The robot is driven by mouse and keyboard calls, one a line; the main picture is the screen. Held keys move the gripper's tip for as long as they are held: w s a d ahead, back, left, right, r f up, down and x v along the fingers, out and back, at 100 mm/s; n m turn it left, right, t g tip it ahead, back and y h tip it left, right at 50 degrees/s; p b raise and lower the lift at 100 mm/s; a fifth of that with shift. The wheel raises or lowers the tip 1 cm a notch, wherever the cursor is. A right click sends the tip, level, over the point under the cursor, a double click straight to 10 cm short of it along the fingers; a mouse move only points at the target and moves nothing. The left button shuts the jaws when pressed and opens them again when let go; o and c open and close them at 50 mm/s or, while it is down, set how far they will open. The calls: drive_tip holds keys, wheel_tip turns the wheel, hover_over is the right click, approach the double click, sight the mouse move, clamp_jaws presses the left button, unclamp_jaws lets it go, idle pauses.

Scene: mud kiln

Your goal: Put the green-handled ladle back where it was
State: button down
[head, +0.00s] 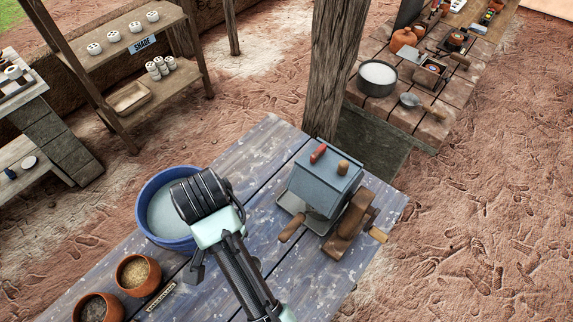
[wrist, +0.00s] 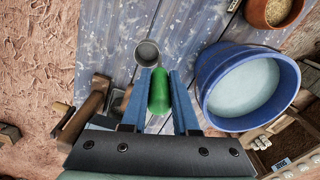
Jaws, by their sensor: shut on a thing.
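The green-handled ladle (wrist: 159,92) shows in the wrist view, with its green handle between the blue fingers of my gripper (wrist: 160,88). My gripper is shut on the handle. The ladle's round grey bowl (wrist: 147,52) points up the picture, over the blue-grey plank table. Whether the bowl touches the table I cannot tell. A blue bucket of pale liquid (wrist: 250,85) is just right of my gripper; it also stands on the table in the head view (head: 150,232). In the head view my arm hides the fingers and the ladle.
A grey box with red and wooden knobs (head: 325,178) and a wooden block (head: 350,225) stand right of my arm. Two clay pots (head: 138,275) (head: 98,307) are at the lower left. A wooden post (head: 338,70) rises behind the table. A metal ladle (head: 410,99) lies on the brick bench.

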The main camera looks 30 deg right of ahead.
drive_tip(key=s+d+f+m+p, duration=0.25)
drive_tip(key=s+d, duration=0.25)
drive_tip(key=s, duration=0.3)
wheel_tip(320, 180, down, 10)
drive_tip(key=m, duration=0.1)
drive_tip(key=shift+d+r, duration=0.15)
drive_tip(key=shift+d, duration=0.05)
drive_tip(key=shift+w, duration=0.1)
drive_tip(key=shift+f, duration=0.3)
drive_tip(key=c, duration=0.7)
unclamp_jaws()
drive_tip(key=shift+r, duration=0.1)
